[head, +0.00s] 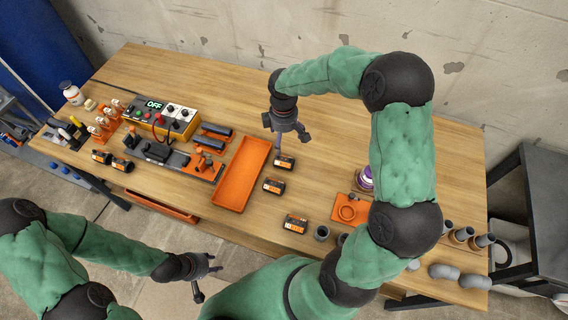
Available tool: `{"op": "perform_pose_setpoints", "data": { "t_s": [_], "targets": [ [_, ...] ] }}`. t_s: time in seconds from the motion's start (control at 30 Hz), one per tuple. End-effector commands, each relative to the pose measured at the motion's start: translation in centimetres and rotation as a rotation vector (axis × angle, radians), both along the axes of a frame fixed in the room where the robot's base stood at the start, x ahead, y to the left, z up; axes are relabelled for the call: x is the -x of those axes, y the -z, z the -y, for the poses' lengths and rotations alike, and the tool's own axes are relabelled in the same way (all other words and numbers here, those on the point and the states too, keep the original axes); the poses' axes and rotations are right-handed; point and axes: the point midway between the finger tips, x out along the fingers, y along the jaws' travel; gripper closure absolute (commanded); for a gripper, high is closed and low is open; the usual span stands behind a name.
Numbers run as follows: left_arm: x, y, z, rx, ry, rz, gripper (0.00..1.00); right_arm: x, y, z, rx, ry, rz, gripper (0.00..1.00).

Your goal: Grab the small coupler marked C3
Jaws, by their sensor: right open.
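Several dark couplers with orange-and-white labels are in the head view. One coupler (285,162) lies right of the orange tray, with another coupler (274,186) just below it and a larger-looking one (295,224) nearer the front edge. Two more labelled pieces (112,159) lie at the table's left front. The labels are too small for me to tell which is C3. My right gripper (286,130) is open and empty, pointing down just beyond the uppermost of the couplers right of the tray. My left gripper (206,278) is open and empty, off the table's front edge.
The orange tray (242,173) is empty. A control box (162,118) reading OFF and a black fixture (160,152) stand left of it. An orange square holder (350,209) and grey pipe pieces (458,236) are at the right. The table's back middle is clear.

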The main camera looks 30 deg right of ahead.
Motion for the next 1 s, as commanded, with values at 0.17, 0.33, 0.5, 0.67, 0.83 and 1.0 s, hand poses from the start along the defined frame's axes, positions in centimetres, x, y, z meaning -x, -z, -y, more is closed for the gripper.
{"op": "perform_pose_setpoints", "data": {
  "t_s": [0.17,0.33,0.5,0.67,0.83,1.0],
  "targets": [
    [0.0,0.6,0.0,0.000,0.000,0.001,0.60,0.1,1.7,0.0,0.000,0.000,-0.003,0.08],
    [0.0,1.3,0.0,0.000,0.000,0.001,0.60,0.1,4.4,0.0,0.000,0.000,-0.003,0.08],
    [0.0,1.6,0.0,0.000,0.000,0.001,0.60,0.1,5.6,0.0,-0.001,0.001,-0.001,0.08],
    [0.0,2.1,0.0,0.000,0.000,0.001,0.60,0.5,6.9,-0.1,-0.001,0.001,-0.002,0.08],
    [0.0,3.2,0.0,0.000,0.000,0.001,0.60,1.1,9.4,-0.1,-0.001,0.000,-0.002,0.08],
    [0.0,3.6,0.0,0.000,0.000,0.001,0.60,1.0,10.7,-0.1,-0.001,0.001,0.001,0.08]
  ]
}}
